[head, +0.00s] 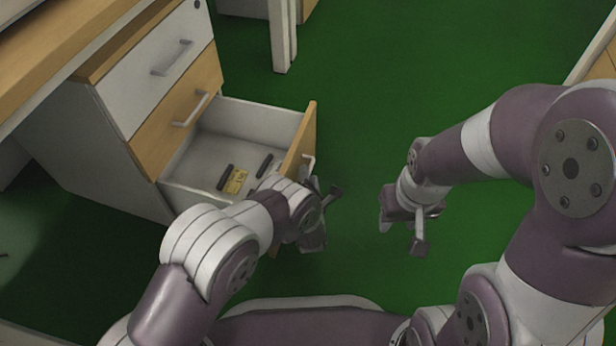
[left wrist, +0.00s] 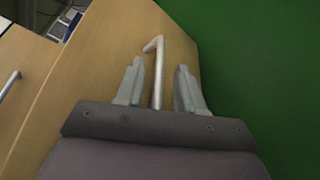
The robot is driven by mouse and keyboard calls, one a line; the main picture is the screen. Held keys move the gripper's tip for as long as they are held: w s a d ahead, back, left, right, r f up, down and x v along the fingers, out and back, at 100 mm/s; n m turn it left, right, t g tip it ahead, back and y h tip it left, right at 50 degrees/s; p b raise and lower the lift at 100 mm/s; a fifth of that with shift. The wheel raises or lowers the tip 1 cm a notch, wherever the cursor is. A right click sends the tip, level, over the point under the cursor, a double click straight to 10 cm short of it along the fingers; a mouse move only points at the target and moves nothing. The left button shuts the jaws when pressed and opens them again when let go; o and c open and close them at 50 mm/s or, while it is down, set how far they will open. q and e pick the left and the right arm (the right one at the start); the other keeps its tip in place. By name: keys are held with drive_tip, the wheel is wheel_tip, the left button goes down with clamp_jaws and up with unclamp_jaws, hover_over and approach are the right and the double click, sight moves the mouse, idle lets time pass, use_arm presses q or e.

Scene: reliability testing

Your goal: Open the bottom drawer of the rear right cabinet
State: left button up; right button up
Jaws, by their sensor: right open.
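The cabinet (head: 75,135) stands at the left in the head view. Its bottom drawer (head: 245,117) is pulled well out, with its wooden front facing right. The drawer handle (head: 309,160) shows on that front, partly hidden by my left gripper. My left gripper (head: 324,214) is at the drawer front. In the left wrist view its two fingers stand apart, with the silver handle (left wrist: 157,75) between them and a gap on each side. My right gripper (head: 403,226) is open and empty, apart from the drawer to its right, above the floor.
The white top drawer (head: 150,75) and wooden middle drawer (head: 175,120) are shut. Small dark items and a yellow item (head: 235,181) lie in the open drawer. A wooden desktop (head: 50,45) overhangs the cabinet. A white desk leg (head: 281,35) stands behind. Green floor (head: 400,70) is clear.

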use_arm(q)
drive_tip(key=shift+r, duration=0.1)
drive_tip(key=p+v, duration=0.7)
drive_tip(key=v, duration=0.5)
drive_tip(key=shift+s, duration=0.3)
